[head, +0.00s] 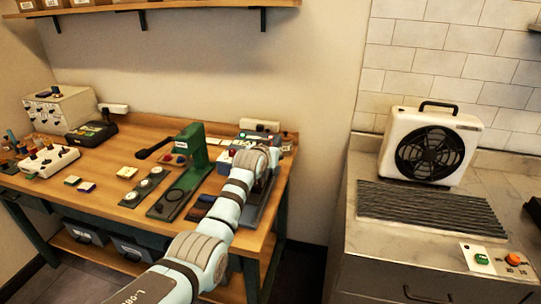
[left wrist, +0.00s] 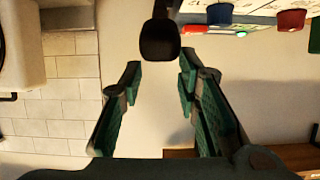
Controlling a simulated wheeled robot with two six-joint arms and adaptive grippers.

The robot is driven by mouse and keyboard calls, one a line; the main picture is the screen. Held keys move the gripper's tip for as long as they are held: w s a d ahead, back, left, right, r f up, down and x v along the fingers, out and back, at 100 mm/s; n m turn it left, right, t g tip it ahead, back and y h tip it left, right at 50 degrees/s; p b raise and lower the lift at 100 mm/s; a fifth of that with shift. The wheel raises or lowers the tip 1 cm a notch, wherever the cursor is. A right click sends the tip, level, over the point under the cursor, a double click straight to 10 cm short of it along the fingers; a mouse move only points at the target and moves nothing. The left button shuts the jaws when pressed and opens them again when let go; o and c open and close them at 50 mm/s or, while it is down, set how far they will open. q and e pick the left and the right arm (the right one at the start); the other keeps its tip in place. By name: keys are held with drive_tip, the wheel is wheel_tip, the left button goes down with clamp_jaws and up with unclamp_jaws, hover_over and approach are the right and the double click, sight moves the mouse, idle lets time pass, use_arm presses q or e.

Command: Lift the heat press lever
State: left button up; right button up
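The heat press (head: 245,139) stands at the right end of the wooden bench, largely hidden behind my left arm in the head view. In the left wrist view, which is upside down, a black lever grip (left wrist: 160,40) shows just past my left gripper (left wrist: 161,76). The gripper is open and empty, its two fingers spread to either side of the grip's line. I cannot tell if they touch it. A pale panel edge (left wrist: 265,28) with a green light and red and blue knobs is at the upper right. My right gripper is in neither view.
A green hand press (head: 190,148) with a black handle stands left of my arm on the bench (head: 112,180). A fan (head: 432,145) stands on the grey counter (head: 375,241) to the right, across a gap.

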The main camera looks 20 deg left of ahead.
use_arm(q)
drive_tip(key=shift+o, duration=1.3)
drive_tip(key=shift+f, duration=0.2)
drive_tip(key=shift+w+f, duration=0.15)
drive_tip(key=shift+f, duration=0.1)
drive_tip(key=v, duration=1.2)
drive_tip(key=shift+r, duration=0.15)
drive_tip(key=shift+w, duration=0.1)
